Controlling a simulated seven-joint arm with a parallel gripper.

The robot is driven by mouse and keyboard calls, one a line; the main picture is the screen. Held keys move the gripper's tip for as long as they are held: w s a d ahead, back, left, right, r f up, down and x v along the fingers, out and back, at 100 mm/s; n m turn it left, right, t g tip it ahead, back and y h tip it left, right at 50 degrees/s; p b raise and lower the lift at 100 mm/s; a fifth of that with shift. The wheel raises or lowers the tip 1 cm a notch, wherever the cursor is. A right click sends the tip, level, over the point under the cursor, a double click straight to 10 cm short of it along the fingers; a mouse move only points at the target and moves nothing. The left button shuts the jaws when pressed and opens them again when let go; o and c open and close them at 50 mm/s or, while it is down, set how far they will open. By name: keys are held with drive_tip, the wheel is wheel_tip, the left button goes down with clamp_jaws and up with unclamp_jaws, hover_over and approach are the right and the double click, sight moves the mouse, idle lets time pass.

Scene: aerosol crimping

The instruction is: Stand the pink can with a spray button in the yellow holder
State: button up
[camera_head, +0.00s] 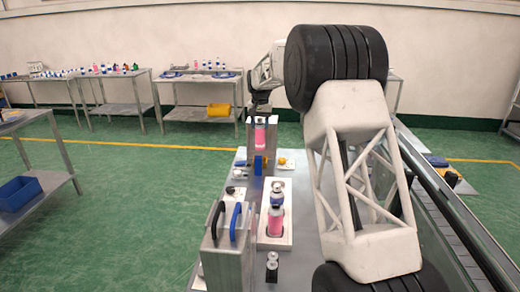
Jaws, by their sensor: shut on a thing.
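My gripper (260,108), small and dark at the far end of the table, is shut on a pink can (260,134). The can hangs upright below the fingers; its top is hidden by them, so I cannot see a spray button. I cannot tell whether the can's base touches anything. Another pink can (276,220) stands in a white tray (287,240) nearer to me, with a silver and blue top behind it.
A metal box with black and blue handles (228,255) stands at the near left. A yellow round part (282,161) lies on a white plate right of the holder area. My arm covers the table's right side.

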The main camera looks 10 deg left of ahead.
sight(260, 119)
drive_tip(key=shift+f, duration=2.15)
drive_tip(key=shift+f, duration=0.1)
drive_tip(key=shift+f, duration=1.8)
drive_tip(key=shift+f, duration=0.1)
drive_tip(key=o, duration=0.8)
wheel_tip(260, 119, up, 12)
drive_tip(key=shift+r, duration=0.1)
